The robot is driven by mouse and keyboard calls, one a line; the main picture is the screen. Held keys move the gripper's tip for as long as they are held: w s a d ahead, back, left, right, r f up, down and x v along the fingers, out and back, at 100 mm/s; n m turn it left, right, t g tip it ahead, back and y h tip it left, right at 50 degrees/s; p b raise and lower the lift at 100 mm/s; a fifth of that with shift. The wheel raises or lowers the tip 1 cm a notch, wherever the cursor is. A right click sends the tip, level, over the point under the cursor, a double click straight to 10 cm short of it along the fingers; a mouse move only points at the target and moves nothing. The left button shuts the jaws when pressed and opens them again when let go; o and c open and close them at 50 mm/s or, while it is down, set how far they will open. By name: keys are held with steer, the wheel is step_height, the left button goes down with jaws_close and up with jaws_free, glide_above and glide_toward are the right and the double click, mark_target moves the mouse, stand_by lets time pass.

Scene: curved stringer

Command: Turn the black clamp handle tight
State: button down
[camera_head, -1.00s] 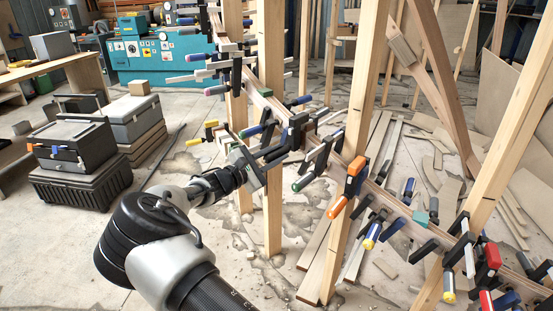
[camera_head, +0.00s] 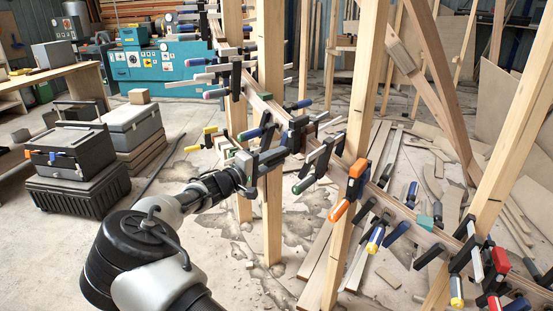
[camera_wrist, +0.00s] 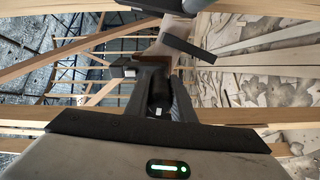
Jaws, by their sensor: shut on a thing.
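In the head view, my gripper (camera_head: 266,160) is at the curved wooden stringer (camera_head: 268,103), beside an upright post, among several clamps. A black clamp (camera_head: 298,132) sits on the stringer just past the fingertips. In the wrist view, my gripper (camera_wrist: 158,108) is closed around a black clamp handle (camera_wrist: 158,92), which stands between the two fingers. The handle is largely hidden by the fingers in the head view. A dark clamp bar (camera_wrist: 192,46) shows beyond the fingers in the wrist view.
Upright wooden posts (camera_head: 270,215) stand close to my arm. Clamps with orange (camera_head: 338,210), blue and red handles line the stringer to the right. Black cases (camera_head: 75,165) stand on the floor at left. Loose boards lie on the floor behind the stringer.

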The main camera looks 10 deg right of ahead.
steer(key=m, duration=0.4)
steer(key=shift+m, duration=0.3)
steer(key=m, duration=0.3)
steer(key=shift+f+m, duration=0.1)
steer(key=shift+m, duration=0.3)
steer(key=m, duration=0.4)
steer(key=shift+w, duration=0.1)
steer(key=shift+m, duration=2)
steer(key=c, duration=1.5)
jaws_free()
steer(key=shift+a, duration=0.15)
